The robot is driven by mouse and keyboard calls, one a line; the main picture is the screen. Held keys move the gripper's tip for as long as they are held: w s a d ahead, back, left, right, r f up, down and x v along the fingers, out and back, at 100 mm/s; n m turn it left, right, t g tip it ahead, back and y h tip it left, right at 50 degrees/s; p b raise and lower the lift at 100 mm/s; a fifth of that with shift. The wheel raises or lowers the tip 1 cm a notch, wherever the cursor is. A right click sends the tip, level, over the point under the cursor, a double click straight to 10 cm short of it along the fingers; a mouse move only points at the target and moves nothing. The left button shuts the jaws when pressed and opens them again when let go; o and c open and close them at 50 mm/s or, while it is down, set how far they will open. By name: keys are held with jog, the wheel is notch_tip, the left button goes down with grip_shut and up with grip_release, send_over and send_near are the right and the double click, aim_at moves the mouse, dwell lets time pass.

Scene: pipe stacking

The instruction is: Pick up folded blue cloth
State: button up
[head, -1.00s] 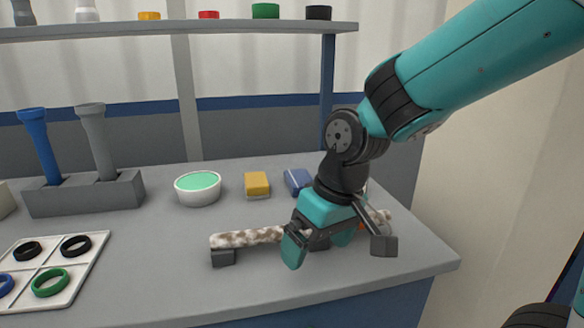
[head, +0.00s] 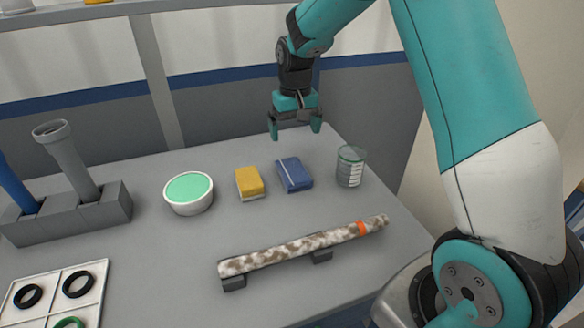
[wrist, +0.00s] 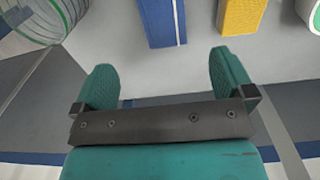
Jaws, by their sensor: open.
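The folded blue cloth (head: 294,174) lies flat on the grey table, between a yellow block-like item and a clear beaker. It also shows at the top of the wrist view (wrist: 162,20), partly cut off by the frame edge. My gripper (head: 295,132) is raised above the far side of the table, behind the cloth in the head view, fingers pointing down. In the wrist view my gripper (wrist: 162,75) has its two teal fingers wide apart with nothing between them. The cloth lies beyond the fingertips and is not touched.
The yellow item (head: 249,183) sits just left of the cloth, and the beaker (head: 350,167) stands to its right. A mottled pipe (head: 290,252) rests on supports in front. A bowl of green contents (head: 189,193) and a grey holder (head: 75,213) with tubes are left.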

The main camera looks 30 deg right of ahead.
send_over(293, 170)
notch_tip(293, 170, down, 7)
jog(key=shift+s+a+f, duration=0.1)
jog(key=shift+s, duration=0.05)
jog(key=shift+f+p, duration=0.65)
jog(key=shift+f, duration=2.5)
jog(key=shift+c, duration=0.2)
jog(key=c, duration=0.9)
